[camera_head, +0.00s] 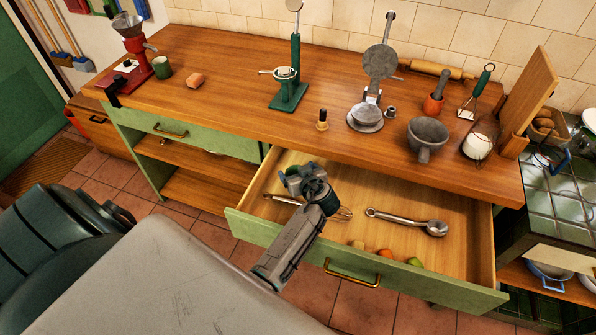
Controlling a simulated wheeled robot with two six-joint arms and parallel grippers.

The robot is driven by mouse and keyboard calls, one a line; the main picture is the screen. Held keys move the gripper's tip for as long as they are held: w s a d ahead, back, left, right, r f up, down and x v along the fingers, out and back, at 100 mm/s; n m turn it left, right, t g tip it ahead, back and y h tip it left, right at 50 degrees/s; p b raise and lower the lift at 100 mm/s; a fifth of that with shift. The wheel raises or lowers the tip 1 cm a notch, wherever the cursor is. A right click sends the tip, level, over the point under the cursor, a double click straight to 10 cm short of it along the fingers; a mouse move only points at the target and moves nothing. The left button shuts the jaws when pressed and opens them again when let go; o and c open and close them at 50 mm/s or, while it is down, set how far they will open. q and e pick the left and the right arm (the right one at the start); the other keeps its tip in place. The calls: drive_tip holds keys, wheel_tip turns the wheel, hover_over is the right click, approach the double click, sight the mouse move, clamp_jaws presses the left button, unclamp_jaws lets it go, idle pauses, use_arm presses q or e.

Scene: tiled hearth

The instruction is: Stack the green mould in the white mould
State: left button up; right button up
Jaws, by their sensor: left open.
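A small green piece (415,262), which may be the green mould, lies in the open drawer against its front panel, partly hidden by it. An orange piece (385,253) and a pale tan piece (357,244) lie in a row to its left. I cannot make out for certain which thing is the white mould. My left gripper (292,178) is open and empty above the left part of the drawer, away from these pieces. My right gripper is not in view.
The drawer (345,262) is pulled out and also holds a ladle (410,221) and a whisk (338,212), partly covered by my arm. The wooden counter (225,110) above carries a mortar (427,135), a press and a grinder (134,50). Its middle left is fairly clear.

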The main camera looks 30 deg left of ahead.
use_arm(q)
drive_tip(key=b+v, duration=0.2)
drive_tip(key=v, duration=0.5)
drive_tip(key=shift+s+d+r, duration=0.1)
drive_tip(key=shift+s+d, duration=0.05)
